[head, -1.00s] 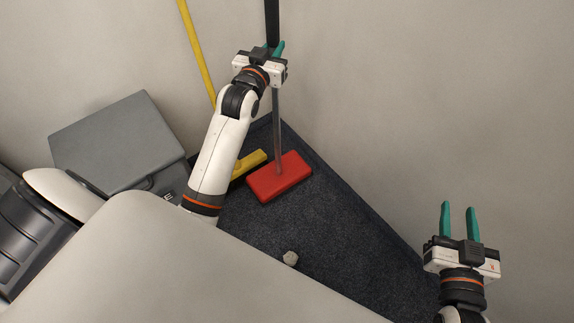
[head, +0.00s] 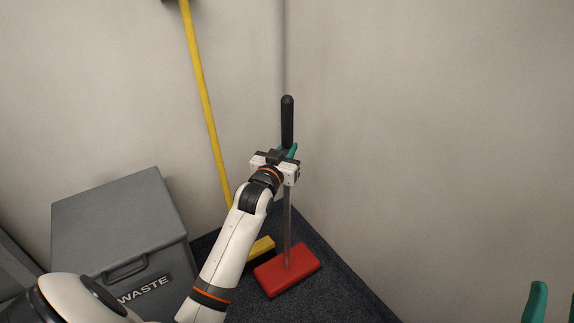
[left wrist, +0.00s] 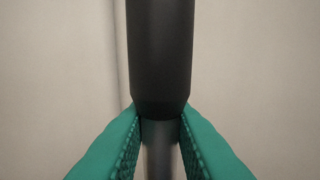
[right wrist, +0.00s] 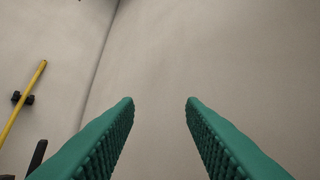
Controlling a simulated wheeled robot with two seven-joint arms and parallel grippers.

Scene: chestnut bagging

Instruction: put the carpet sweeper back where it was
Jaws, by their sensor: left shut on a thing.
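The carpet sweeper has a red head (head: 287,271), a thin grey pole and a black handle grip (head: 287,122). It stands upright in the corner, its red head at the dark carpet. My left gripper (head: 290,152) is shut on the sweeper's pole just below the black grip. In the left wrist view the teal fingers close around the pole under the black grip (left wrist: 161,60). My right gripper (right wrist: 160,102) is open and empty in the right wrist view; only a teal fingertip shows at the lower right of the head view.
A yellow-handled broom (head: 206,105) leans on the wall left of the sweeper, its yellow head (head: 262,247) close beside the red head. A grey waste bin (head: 120,225) stands at the left. Bare walls meet behind the sweeper. Dark carpet (head: 335,292) is clear at its right.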

